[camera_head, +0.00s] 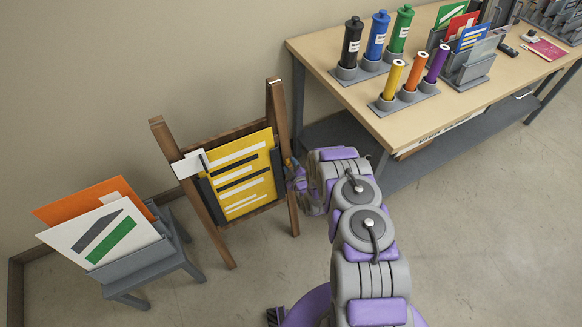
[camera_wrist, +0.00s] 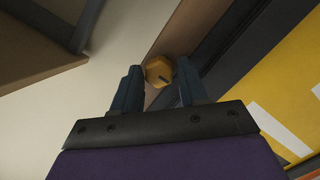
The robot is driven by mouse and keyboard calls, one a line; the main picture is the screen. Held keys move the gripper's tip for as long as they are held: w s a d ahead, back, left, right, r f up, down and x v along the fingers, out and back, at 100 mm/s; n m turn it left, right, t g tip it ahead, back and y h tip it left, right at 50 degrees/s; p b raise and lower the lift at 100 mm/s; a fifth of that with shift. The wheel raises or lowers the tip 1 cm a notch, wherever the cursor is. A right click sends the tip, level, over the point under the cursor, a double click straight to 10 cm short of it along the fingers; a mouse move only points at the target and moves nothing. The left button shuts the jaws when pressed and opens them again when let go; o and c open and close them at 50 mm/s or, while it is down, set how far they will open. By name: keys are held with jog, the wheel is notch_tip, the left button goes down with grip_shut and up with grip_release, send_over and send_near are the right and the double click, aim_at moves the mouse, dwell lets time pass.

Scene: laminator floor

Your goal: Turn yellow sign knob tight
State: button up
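The yellow knob (camera_wrist: 159,71) sits on the wooden easel post in the wrist view, with a small dark mark on its face. My gripper (camera_wrist: 160,84) is open, with one finger on each side of the knob's line. I cannot tell whether the fingertips touch it. The yellow sign (camera_head: 242,175) stands in the wooden easel (camera_head: 284,150) in the head view, held between dark side clamps; its edge also shows at the right of the wrist view (camera_wrist: 285,80). In the head view my arm reaches the easel's right post and hides most of the gripper and the knob.
A grey stand (camera_head: 150,267) with orange and white signs is left of the easel. A wooden table (camera_head: 330,62) with colored tubes and sign racks stands at the right, close to my arm. The floor (camera_head: 470,240) in front is clear.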

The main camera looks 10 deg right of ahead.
jog(key=c, duration=0.7)
jog(key=shift+m+p, duration=0.3)
jog(key=shift+p, duration=0.05)
jog(key=shift+r+m+p, duration=0.15)
jog(key=shift+m+p, duration=0.65)
jog(key=m+g+y+p, duration=0.1)
jog(key=m+p, duration=0.1)
jog(key=m, duration=0.3)
jog(key=m+y, duration=0.1)
jog(key=m, duration=0.1)
jog(key=shift+d+m+g+p, duration=0.2)
jog(key=shift+m+g+p, duration=0.1)
jog(key=shift+m+p, duration=0.1)
jog(key=m+y+b, duration=0.1)
jog(key=m, duration=0.4)
jog(key=shift+d+m, duration=0.1)
jog(key=shift+m, duration=0.2)
